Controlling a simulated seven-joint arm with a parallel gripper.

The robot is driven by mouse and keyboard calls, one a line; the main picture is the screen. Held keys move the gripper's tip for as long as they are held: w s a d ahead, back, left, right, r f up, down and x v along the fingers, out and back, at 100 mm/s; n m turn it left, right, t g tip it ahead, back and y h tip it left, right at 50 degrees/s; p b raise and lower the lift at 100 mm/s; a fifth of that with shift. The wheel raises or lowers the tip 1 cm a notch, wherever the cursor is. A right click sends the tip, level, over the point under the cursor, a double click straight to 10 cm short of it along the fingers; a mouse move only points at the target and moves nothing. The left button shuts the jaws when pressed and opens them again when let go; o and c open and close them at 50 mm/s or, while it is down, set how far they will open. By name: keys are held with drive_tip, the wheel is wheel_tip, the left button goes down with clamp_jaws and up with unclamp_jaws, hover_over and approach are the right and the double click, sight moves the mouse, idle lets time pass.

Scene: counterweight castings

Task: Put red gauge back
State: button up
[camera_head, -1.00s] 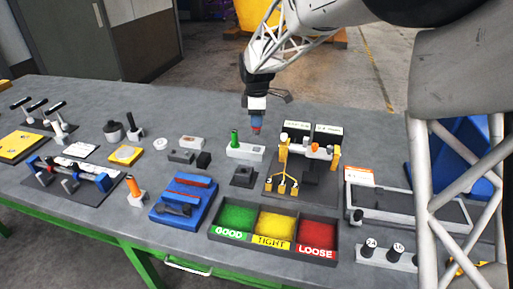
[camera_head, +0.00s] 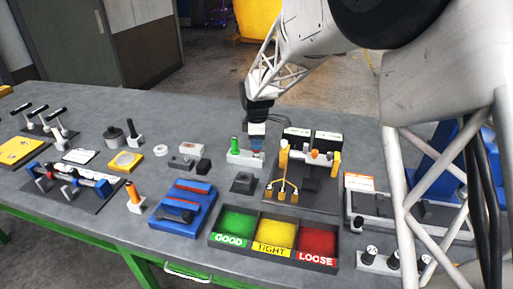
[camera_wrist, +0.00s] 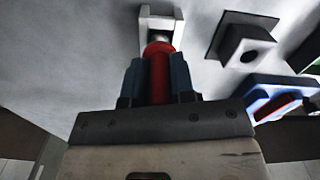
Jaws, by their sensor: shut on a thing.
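My gripper (camera_head: 257,140) points down over the right part of a pale gauge block (camera_head: 240,158), in which a green gauge (camera_head: 235,145) stands upright at the left. In the wrist view, my gripper's blue fingers (camera_wrist: 157,80) are shut on the red gauge (camera_wrist: 159,68). The gauge's silver end points at a pale block (camera_wrist: 160,20) and overlaps it in the picture. I cannot tell whether that end is in a hole or just above it. In the head view the red gauge is mostly hidden by the fingers.
A fixture with yellow clamps (camera_head: 286,180) stands close on the right. A dark block (camera_head: 243,183) lies in front. The sorting tray with green, yellow and red bins (camera_head: 272,246) is nearer the front. An orange gauge (camera_head: 132,192) stands in its own block at the left.

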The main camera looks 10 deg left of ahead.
drive_tip(key=shift+f, duration=1.2)
drive_tip(key=shift+f, duration=0.2)
drive_tip(key=o, duration=0.9)
drive_tip(key=shift+c, duration=0.2)
drive_tip(key=shift+r, duration=0.1)
wheel_tip(320, 180, up, 12)
drive_tip(key=shift+f, duration=0.1)
drive_tip(key=shift+r, duration=0.2)
drive_tip(key=shift+d, duration=0.1)
